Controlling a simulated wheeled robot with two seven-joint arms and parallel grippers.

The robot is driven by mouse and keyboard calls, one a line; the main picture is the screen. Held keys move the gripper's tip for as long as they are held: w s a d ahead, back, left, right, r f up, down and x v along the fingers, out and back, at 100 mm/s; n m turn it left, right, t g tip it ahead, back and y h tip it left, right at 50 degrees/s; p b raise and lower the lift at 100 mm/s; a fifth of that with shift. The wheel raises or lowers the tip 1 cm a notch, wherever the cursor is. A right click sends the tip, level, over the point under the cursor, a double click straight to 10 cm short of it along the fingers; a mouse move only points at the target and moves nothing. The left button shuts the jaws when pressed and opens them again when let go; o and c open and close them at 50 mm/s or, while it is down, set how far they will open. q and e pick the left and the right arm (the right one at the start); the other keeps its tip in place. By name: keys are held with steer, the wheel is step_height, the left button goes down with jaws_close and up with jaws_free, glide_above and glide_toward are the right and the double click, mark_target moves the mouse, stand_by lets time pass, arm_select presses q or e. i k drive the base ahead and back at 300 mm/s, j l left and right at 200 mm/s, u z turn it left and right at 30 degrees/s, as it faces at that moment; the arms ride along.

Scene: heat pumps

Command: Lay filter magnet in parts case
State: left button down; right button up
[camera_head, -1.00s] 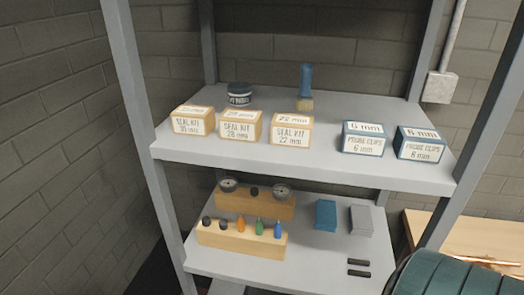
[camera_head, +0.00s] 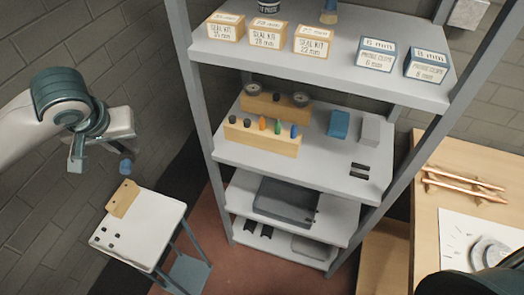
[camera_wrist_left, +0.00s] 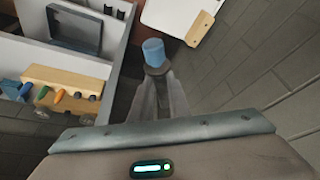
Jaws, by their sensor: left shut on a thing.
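My left gripper (camera_head: 125,154) hangs at the left above a small white-topped stand. It is shut on a small blue-ended cylinder (camera_head: 126,166), which seems to be the filter magnet. In the left wrist view the blue end (camera_wrist_left: 153,52) sticks out beyond the fingertips (camera_wrist_left: 156,78), with a dark collar at the fingers. A dark grey case (camera_head: 287,198), which seems to be the parts case, sits on a lower shelf of the rack, right of the gripper and well apart. It also shows in the left wrist view (camera_wrist_left: 75,27). My right gripper is out of view.
The white stand (camera_head: 145,232) carries a tan plate (camera_head: 122,198) and several small dark pieces. The grey rack's middle shelf (camera_head: 330,175) holds wooden blocks with coloured pieces (camera_head: 262,137), and blue and grey boxes. Rack posts flank the case. A wooden bench (camera_head: 450,165) stands at the right.

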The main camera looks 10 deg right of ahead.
mark_target(274, 207)
steer(key=k+z, duration=0.15)
steer(key=z, duration=0.25)
steer(key=k+z, duration=0.1)
steer(key=z, duration=0.3)
steer(key=k+z, duration=0.15)
steer(key=z, duration=0.25)
steer(key=k+l+z, duration=0.1)
steer(key=z, duration=0.3)
